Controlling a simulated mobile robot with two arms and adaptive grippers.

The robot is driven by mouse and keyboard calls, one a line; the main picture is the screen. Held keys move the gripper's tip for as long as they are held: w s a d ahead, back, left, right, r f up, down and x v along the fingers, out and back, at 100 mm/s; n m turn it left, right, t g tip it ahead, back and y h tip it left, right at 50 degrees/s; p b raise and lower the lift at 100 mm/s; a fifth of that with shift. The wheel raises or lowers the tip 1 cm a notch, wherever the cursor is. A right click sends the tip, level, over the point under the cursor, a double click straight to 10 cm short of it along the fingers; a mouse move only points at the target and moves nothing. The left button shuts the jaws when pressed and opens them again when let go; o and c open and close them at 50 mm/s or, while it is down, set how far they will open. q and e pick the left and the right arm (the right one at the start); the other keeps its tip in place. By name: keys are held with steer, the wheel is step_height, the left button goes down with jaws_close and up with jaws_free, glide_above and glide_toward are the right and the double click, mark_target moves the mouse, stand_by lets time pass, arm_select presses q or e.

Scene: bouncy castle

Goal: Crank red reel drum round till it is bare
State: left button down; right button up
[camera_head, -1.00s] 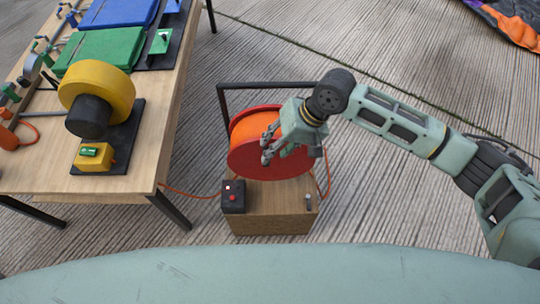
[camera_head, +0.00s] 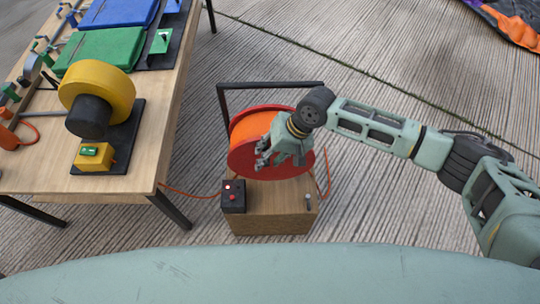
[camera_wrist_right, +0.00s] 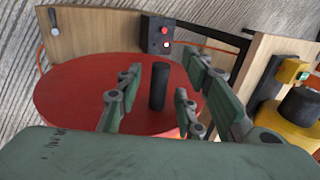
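The red reel drum (camera_head: 301,168) stands on a wooden box (camera_head: 275,217) under a black frame, with orange line (camera_head: 255,128) still wound thickly on it. In the right wrist view its red disc (camera_wrist_right: 75,95) faces my gripper, and a black crank handle (camera_wrist_right: 159,86) stands out from it. My right gripper (camera_head: 264,155) is in front of the disc. Its fingers (camera_wrist_right: 158,100) are open, one pair on each side of the handle, with visible gaps between them and the handle. My left gripper is not in view.
A black control box (camera_head: 234,198) with red buttons sits on the wooden box's left front corner. A wooden table (camera_head: 40,170) to the left carries a yellow blower (camera_head: 112,88) and folded green and blue sheets. An orange cable runs between table and box.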

jaws_close()
stand_by(0.5)
